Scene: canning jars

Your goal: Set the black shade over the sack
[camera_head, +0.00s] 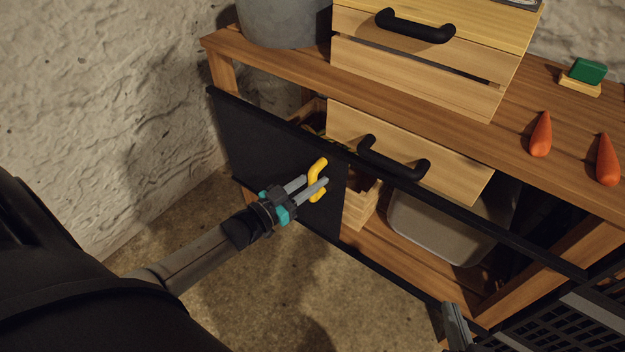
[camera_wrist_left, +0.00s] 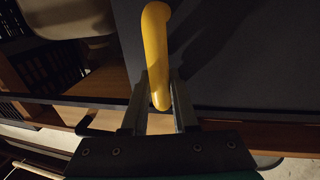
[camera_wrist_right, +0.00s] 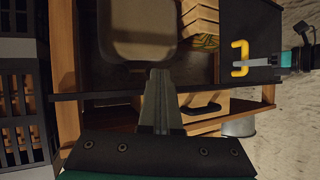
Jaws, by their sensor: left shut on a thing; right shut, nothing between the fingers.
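The black shade (camera_head: 265,140) is a dark flat panel with a yellow handle (camera_head: 317,168), covering the left part of the shelf unit's front. My left gripper (camera_head: 308,184) is shut on the yellow handle; the left wrist view shows the handle (camera_wrist_left: 156,50) between the fingers. I cannot clearly identify the sack. A yellow-green patterned item (camera_wrist_right: 205,42) beside a wooden crate, just left of the panel in the right wrist view, may be it. My right gripper (camera_wrist_right: 160,75) is shut and empty, in front of the shelf unit's open right part.
A grey bin (camera_head: 435,228) stands in the open lower compartment. An upper drawer (camera_head: 410,150) with a black handle juts forward above it. Carrots (camera_head: 541,135) and a green block (camera_head: 588,70) lie on top. Black crates (camera_head: 560,325) stand at lower right.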

